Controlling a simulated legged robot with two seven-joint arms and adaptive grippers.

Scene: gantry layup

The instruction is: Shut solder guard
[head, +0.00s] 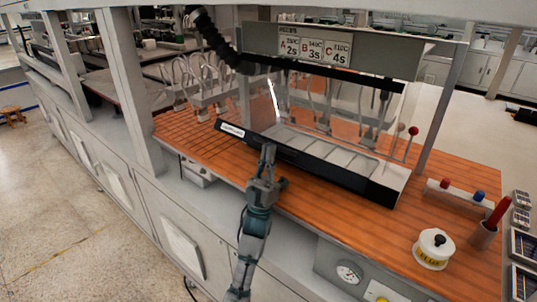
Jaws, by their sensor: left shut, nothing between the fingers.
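The solder guard is a clear panel with a bright streak of glare, and its long black lower bar (334,176) bears a white label at the left end. The bar slants across the front of the wooden bench, below a sign board (312,48) with a black strip under it. I cannot tell whether the guard is fully down. My left gripper (268,150) is shut and empty, upright with its fingertips overlapping the bar left of its middle. I cannot tell whether they touch it. My right gripper is not in view.
Pale compartments (335,151) lie behind the bar. A red-knobbed lever (413,131) stands at its right. A white round pot (433,249), a red-handled tool in a cup (487,233) and a knobbed rack (460,193) stand on the bench (375,225) at right. Grey posts flank the station.

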